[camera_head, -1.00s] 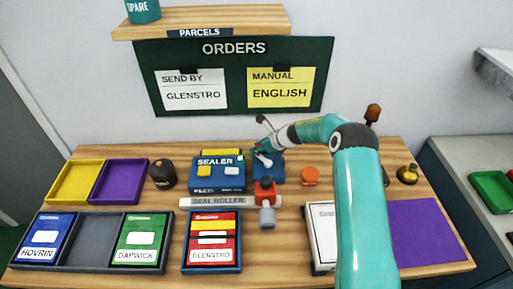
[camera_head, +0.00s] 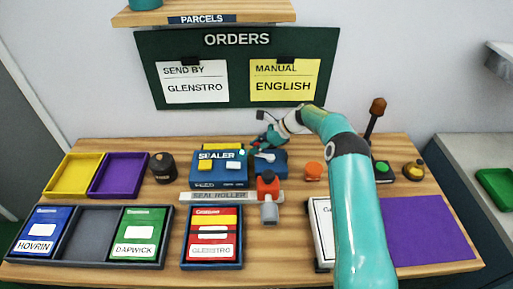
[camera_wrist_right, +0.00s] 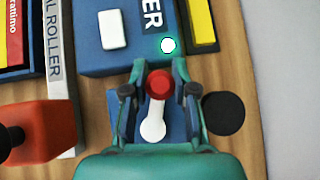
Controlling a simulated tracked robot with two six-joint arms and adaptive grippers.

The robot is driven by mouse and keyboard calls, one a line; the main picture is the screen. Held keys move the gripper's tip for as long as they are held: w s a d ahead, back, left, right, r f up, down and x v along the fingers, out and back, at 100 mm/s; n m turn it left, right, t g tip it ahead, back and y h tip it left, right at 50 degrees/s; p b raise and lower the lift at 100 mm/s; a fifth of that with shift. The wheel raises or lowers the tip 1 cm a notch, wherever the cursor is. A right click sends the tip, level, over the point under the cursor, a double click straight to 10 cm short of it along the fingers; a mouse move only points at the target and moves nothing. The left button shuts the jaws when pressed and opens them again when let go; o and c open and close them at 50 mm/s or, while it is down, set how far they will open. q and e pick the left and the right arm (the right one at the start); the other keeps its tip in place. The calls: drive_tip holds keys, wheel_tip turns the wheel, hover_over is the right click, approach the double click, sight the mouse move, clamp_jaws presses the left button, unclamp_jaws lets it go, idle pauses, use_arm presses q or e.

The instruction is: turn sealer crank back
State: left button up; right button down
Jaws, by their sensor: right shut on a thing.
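The blue sealer (camera_head: 218,168) stands at the middle back of the table, with a yellow and a white button and a lit light on its top. Its crank (camera_head: 267,156) is a white arm on a blue block at the sealer's right side. In the right wrist view the crank's white arm (camera_wrist_right: 153,127) ends in a red knob (camera_wrist_right: 159,84). My right gripper (camera_head: 262,143) is at the crank; in the wrist view its fingers (camera_wrist_right: 157,92) are shut on the red knob, one on each side. My left gripper is not in view.
The seal roller bar (camera_head: 218,197) lies in front of the sealer, with a red-topped tool (camera_head: 268,189) at its right end. A dark round thing (camera_wrist_right: 223,114) is close beside the gripper. An orange knob (camera_head: 313,171) stands to the right.

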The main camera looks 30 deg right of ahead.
drive_tip(key=shift+s+a+n+g+y+b, duration=0.25)
drive_tip(key=shift+n+g+y+b, duration=0.15)
drive_tip(key=shift+n, duration=0.3)
drive_tip(key=shift+s+a+n+g+y+b, duration=0.1)
drive_tip(key=shift+s+n+g+y+b, duration=0.15)
drive_tip(key=shift+n+g, duration=0.35)
drive_tip(key=shift+s+n, duration=0.1)
drive_tip(key=shift+n, duration=0.2)
drive_tip(key=shift+r, duration=0.1)
drive_tip(key=c, duration=0.9)
unclamp_jaws()
drive_tip(key=shift+a, duration=0.15)
